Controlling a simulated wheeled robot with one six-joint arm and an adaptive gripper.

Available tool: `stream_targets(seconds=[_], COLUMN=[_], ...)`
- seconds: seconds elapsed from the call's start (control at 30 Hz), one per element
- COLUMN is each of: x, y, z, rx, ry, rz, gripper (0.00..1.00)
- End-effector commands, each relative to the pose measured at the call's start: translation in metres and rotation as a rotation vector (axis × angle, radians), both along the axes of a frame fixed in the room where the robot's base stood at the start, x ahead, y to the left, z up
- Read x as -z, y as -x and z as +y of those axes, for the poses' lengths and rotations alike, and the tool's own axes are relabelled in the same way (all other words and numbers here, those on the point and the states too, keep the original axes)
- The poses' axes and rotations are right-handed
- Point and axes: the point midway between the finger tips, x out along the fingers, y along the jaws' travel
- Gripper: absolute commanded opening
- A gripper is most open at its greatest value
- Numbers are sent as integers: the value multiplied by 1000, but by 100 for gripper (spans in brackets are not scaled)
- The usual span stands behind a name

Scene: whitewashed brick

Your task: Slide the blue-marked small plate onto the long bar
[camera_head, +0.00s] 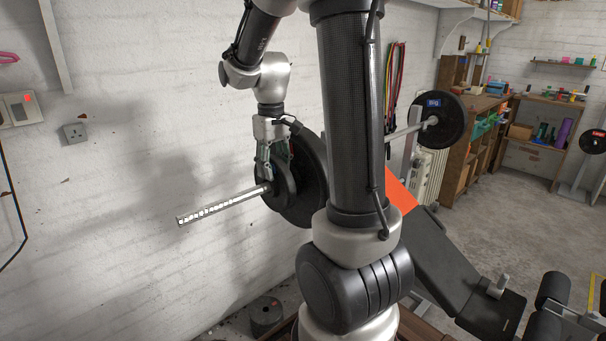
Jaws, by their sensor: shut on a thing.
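The long bar (222,206) runs across the bench, and its pale sleeve sticks out free to the left. A small black plate (285,190) sits around the bar at the inner end of that sleeve, close against a larger black plate (313,190). I cannot tell whether the two touch. No blue mark shows on the small plate from here. My gripper (267,174) points down and is shut on the small plate at its upper left side. My own arm hides the middle of the bar.
Another large plate (443,118) with a blue label is at the bar's far end. A bench with an orange part (399,195) and dark pad (440,255) stands to the right. The brick wall is behind the sleeve.

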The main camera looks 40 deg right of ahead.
Motion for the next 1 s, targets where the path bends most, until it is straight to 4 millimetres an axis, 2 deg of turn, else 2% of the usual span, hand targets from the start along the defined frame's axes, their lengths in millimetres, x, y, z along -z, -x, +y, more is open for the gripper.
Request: stream_targets(seconds=[0.2,0.23,0.33,0.5,0.77,1.0], x=[-1,-1,-1,-1,-4,-39], y=[-1,-1,-1,-1,-1,-2], z=[-8,-8,-8,-9,-9,-8], rx=[0,0,-1,-1,0,0], ry=[1,2,3,4,5,7], rz=[-3,-3,-3,-3,-2,-7], gripper=[0,42,61,64,63,66])
